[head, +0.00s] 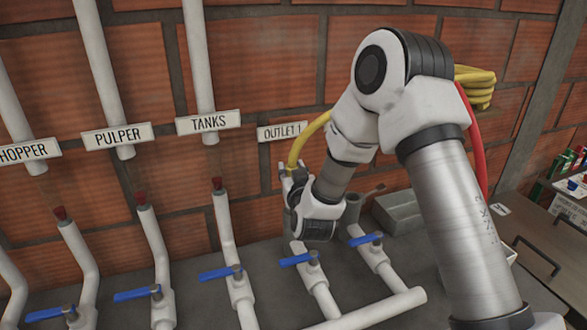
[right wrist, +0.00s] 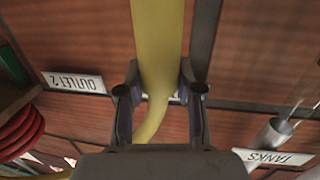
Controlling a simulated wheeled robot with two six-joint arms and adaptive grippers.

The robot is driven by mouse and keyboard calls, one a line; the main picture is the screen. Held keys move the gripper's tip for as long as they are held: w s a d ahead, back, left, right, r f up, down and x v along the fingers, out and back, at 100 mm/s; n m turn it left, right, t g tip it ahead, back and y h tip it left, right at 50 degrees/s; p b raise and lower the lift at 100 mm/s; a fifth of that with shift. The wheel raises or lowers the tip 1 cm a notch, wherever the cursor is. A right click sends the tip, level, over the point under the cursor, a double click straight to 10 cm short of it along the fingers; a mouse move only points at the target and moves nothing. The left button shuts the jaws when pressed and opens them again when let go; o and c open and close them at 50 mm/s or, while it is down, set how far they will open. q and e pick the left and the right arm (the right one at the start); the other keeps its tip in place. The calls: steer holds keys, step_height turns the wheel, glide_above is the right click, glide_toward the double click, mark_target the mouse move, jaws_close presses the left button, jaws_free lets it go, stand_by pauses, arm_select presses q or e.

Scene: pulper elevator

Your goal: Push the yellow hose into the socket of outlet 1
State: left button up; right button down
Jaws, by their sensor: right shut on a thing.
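The yellow hose (head: 312,135) arches down in front of the wall beside the OUTLET 1 sign (head: 282,131). My right gripper (head: 292,173) is shut on the hose below that sign. The right wrist view shows the hose (right wrist: 156,45) between the two fingers of the gripper (right wrist: 160,95). A white pipe with a blue-handled valve (head: 298,259) rises beneath my right wrist, below the OUTLET 1 sign. Its upper end is hidden behind my wrist, so I cannot tell whether hose and socket touch. My left gripper is not in view.
Several white pipes with blue valves stand to the left, under the HOPPER (head: 25,151), PULPER (head: 117,136) and TANKS (head: 208,122) signs. A neighbouring pipe (head: 374,252) stands close on the right. A red hose (head: 476,150) hangs behind my arm. The brick wall lies close behind.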

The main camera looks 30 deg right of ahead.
stand_by(0.3)
steer(key=shift+s, duration=0.15)
stand_by(0.6)
steer(key=shift+b, duration=0.35)
steer(key=shift+s+f+b, duration=0.1)
steer(key=shift+f+b, duration=0.2)
steer(key=shift+f, duration=0.05)
steer(key=shift+s+d+f+b, duration=0.1)
steer(key=shift+f+b, duration=0.2)
steer(key=shift+f, duration=0.05)
